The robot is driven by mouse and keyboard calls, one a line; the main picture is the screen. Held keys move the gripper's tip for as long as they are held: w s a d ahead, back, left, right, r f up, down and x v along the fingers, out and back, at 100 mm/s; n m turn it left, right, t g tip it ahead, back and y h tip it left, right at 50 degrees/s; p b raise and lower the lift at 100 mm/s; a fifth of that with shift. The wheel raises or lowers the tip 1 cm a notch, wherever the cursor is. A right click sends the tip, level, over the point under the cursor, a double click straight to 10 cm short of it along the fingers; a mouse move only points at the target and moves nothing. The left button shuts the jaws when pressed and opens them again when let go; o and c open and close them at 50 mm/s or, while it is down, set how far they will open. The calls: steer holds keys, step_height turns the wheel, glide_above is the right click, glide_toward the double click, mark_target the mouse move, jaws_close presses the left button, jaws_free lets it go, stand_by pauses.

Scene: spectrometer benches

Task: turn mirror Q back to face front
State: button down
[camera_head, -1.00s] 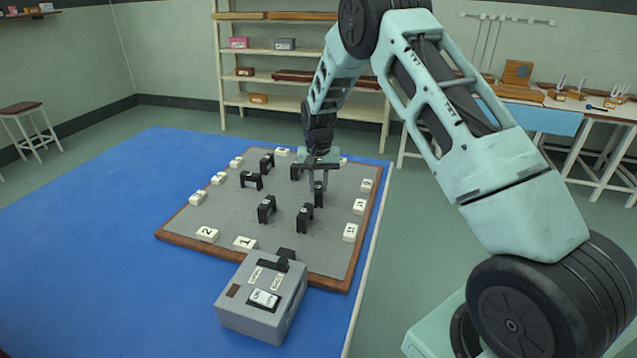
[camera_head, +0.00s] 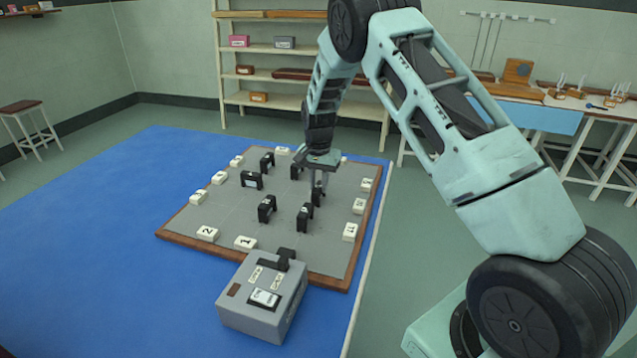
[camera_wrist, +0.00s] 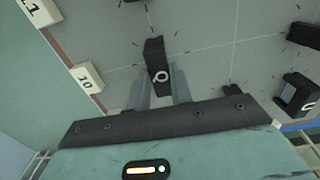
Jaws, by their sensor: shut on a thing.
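Mirror Q (camera_wrist: 155,53) is a small black block with a white round Q-like mark on its top. In the wrist view it lies between the fingers of my gripper (camera_wrist: 158,92), which is shut on it. In the head view mirror Q (camera_head: 317,198) stands on the grey board (camera_head: 230,216), right of its middle. My gripper (camera_head: 318,184) reaches it from above and hides part of it. Its exact facing is hard to tell.
Several other black mirrors stand near, such as one in front (camera_head: 304,217) and one to the left (camera_head: 267,209). Numbered white blocks, including 10 (camera_wrist: 87,78), line the board's edge. A grey switch box (camera_head: 250,318) stands at the front edge.

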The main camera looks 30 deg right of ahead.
mark_target(319, 186)
steer(key=shift+r, duration=0.1)
steer(key=c, duration=1.2)
jaws_free()
steer(key=shift+c, duration=0.2)
step_height(319, 186, up, 17)
steer(key=b, duration=0.1)
steer(key=shift+r+b, duration=0.15)
steer(key=shift+b, duration=0.25)
steer(key=s+a+r+n+y, duration=0.1)
steer(key=s+a+n, duration=0.4)
steer(key=s+a, duration=0.55)
steer(key=s+a+n, duration=0.4)
steer(key=s+a, duration=0.3)
steer(key=a, duration=0.7)
steer(key=s+a+f+n, duration=0.1)
steer(key=s+n, duration=0.3)
steer(key=s, duration=0.7)
steer(key=s+a+f+n, duration=0.2)
steer(key=s+n, duration=0.3)
steer(key=s, duration=0.5)
steer(key=shift+s+a+f, duration=0.3)
steer(key=shift+s+a, duration=0.1)
steer(key=shift+a, duration=0.1)
